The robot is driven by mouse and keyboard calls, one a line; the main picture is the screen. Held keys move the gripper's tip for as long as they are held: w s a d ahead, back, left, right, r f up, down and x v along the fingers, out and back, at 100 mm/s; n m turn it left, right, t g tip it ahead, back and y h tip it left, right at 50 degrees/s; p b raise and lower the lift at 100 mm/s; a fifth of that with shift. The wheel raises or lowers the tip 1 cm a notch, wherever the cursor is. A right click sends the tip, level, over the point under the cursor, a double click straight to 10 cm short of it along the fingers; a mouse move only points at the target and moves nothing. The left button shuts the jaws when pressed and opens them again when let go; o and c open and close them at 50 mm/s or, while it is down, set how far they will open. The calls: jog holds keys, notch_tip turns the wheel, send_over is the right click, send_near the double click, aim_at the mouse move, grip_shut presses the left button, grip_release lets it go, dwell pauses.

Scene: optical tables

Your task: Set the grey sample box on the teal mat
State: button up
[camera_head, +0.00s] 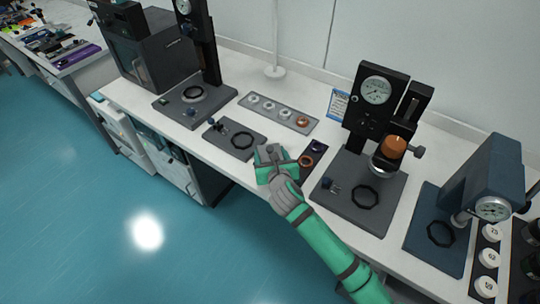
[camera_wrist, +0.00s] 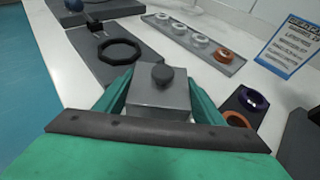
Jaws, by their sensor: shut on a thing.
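My gripper (camera_head: 273,164) is shut on the grey sample box (camera_wrist: 160,98), over the front part of the white bench. The box has a dark round knob on its lid and sits between my green fingers (camera_wrist: 160,100). In the head view only a small grey part of the box shows between the fingers. I cannot make out a teal mat for certain. A small teal patch (camera_head: 97,97) shows at the bench's far left end, and I cannot tell whether it is the mat.
A grey plate with a black ring (camera_head: 235,139) lies left of my gripper. Behind is a tray of rings (camera_head: 278,113). A dark holder (camera_head: 314,158) with a blue and a copper ring is close on the right. Gauge stands (camera_head: 376,90) stand farther right.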

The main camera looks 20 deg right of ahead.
jog(key=shift+f, duration=0.35)
jog(key=shift+f, duration=0.1)
jog(key=o, duration=1.1)
jog(key=shift+s+r, duration=0.25)
jog(key=v, duration=1.1)
jog(key=shift+s+a, duration=0.1)
jog(key=shift+s, duration=0.1)
